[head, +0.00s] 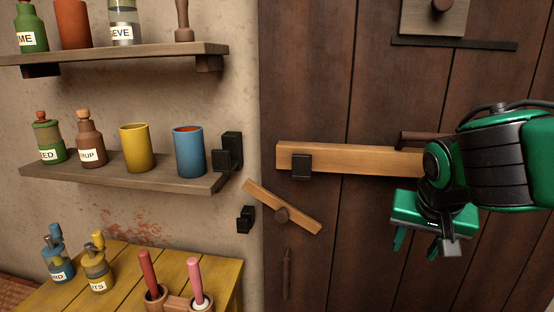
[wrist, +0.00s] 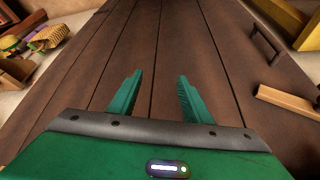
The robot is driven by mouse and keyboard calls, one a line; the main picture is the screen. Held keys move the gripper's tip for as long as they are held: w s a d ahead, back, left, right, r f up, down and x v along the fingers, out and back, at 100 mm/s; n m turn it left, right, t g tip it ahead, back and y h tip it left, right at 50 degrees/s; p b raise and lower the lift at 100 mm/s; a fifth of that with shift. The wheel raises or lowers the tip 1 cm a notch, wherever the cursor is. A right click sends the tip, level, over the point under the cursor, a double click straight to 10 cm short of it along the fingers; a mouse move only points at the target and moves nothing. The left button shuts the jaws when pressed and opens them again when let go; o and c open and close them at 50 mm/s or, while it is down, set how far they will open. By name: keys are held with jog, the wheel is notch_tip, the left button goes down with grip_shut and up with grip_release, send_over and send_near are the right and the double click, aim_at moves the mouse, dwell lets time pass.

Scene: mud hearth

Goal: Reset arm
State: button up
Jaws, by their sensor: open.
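My gripper (head: 418,240) is green and black. It hangs in front of the dark plank door (head: 385,80) at the right of the head view, below the wooden bar (head: 350,158). In the wrist view my gripper (wrist: 158,95) has its two green fingers apart, with nothing between them and dark planks beyond. My arm hides the bar's right end in the head view. The bar lies level across the door, behind a dark bracket (head: 301,167).
A tilted wooden latch (head: 283,213) sits at the door's left edge, near dark wall brackets (head: 229,152). A shelf (head: 130,178) holds a yellow cup (head: 137,148), a blue cup (head: 189,151) and bottles. A yellow table (head: 215,270) stands lower left. The door's lower middle is clear.

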jog(key=s+d+f+g+y, duration=0.1)
jog(key=s+d+f+g, duration=0.1)
jog(key=s+d, duration=0.4)
jog(key=s+d+f+m+g+y, duration=0.1)
jog(key=s+d+f, duration=0.4)
jog(key=s, duration=0.6)
jog(key=shift+s+d+g, duration=0.3)
jog(key=shift+d+g, duration=0.5)
jog(key=shift+g, duration=0.1)
jog(key=shift+w+f, duration=0.25)
jog(key=shift+w, duration=0.35)
jog(key=c, duration=0.4)
jog(key=shift+o, duration=0.2)
jog(key=shift+d, duration=0.1)
